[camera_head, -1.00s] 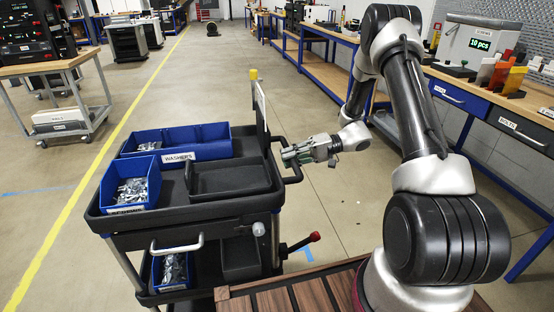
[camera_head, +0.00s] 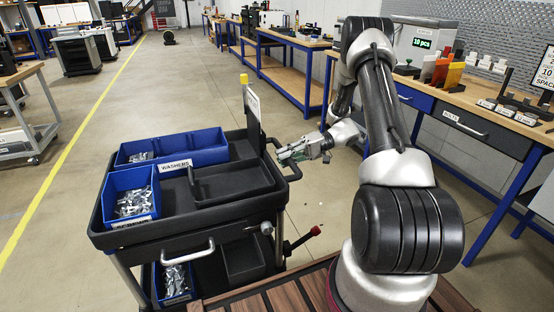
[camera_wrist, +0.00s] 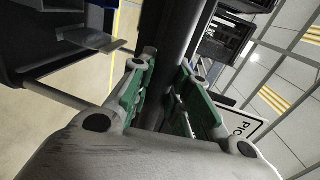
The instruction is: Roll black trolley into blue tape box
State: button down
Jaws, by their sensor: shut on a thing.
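The black trolley (camera_head: 195,234) stands upright on the floor left of my arm in the head view. Its top tray carries blue bins (camera_head: 132,196) with metal parts and a grey-black empty tray. My gripper (camera_head: 286,156) is at the trolley's right side, shut on its black handle (camera_head: 294,172). In the wrist view, the green-padded fingers (camera_wrist: 166,95) close around a dark bar (camera_wrist: 178,55). The blue tape box cannot be made out in the current head view.
A yellow floor line (camera_head: 58,167) runs along the left of the trolley. Workbenches (camera_head: 303,84) line the right side. A wheeled table (camera_head: 28,112) stands at the far left. The floor ahead and between is mostly clear.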

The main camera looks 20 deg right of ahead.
jog(key=shift+d, duration=1)
jog(key=c, duration=1.3)
grip_release()
jog(key=d, duration=0.4)
jog(key=d+r, duration=0.1)
jog(key=d, duration=0.3)
jog(key=d+r, duration=0.1)
jog(key=d, duration=0.2)
jog(key=shift+s+d+r, duration=0.15)
jog(key=shift+s+d, duration=0.05)
jog(key=shift+d, duration=0.2)
